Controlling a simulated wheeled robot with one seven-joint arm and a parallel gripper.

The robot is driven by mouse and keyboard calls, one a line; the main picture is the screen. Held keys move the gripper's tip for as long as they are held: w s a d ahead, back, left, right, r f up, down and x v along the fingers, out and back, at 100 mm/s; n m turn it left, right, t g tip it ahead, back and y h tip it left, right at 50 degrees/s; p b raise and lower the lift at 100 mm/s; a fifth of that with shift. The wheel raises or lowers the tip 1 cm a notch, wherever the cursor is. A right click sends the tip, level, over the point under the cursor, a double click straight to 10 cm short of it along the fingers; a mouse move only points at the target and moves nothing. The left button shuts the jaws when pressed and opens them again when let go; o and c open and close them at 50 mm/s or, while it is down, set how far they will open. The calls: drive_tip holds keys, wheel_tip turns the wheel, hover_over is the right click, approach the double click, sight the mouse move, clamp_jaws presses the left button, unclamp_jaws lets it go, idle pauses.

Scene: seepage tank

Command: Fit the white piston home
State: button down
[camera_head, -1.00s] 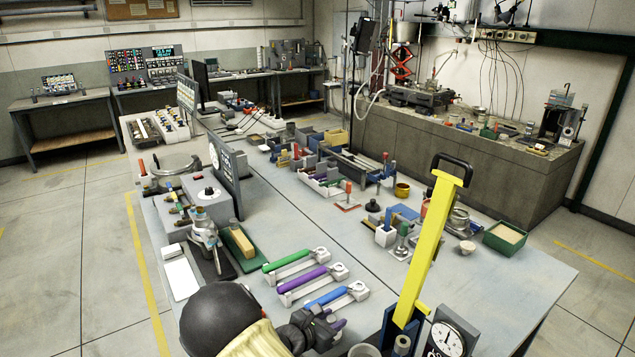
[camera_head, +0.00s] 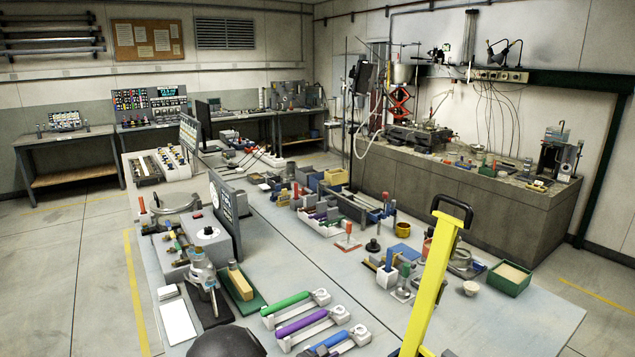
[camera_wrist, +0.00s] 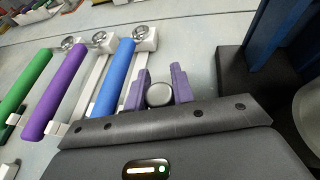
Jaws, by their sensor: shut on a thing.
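My gripper (camera_wrist: 161,88) shows in the wrist view with two purple fingers, shut on a round pale piece (camera_wrist: 159,95) between them. I take this piece for the white piston; only its rounded end shows, and the rest is hidden. I cannot see a seat for it in these frames. The gripper is just right of a white-ended tool with a blue handle (camera_wrist: 114,78). In the head view the gripper is mostly cut off at the bottom edge, and the piston cannot be made out there.
Tools with green (camera_head: 285,304), purple (camera_head: 300,325) and blue handles lie in a row on the bench. A tall yellow post (camera_head: 430,285) with a black handle stands to the right. A blue upright on a black base (camera_wrist: 240,87) is right of the gripper. Bench between them looks clear.

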drive_tip(key=shift+r+p, duration=1.7)
drive_tip(key=shift+r, duration=1)
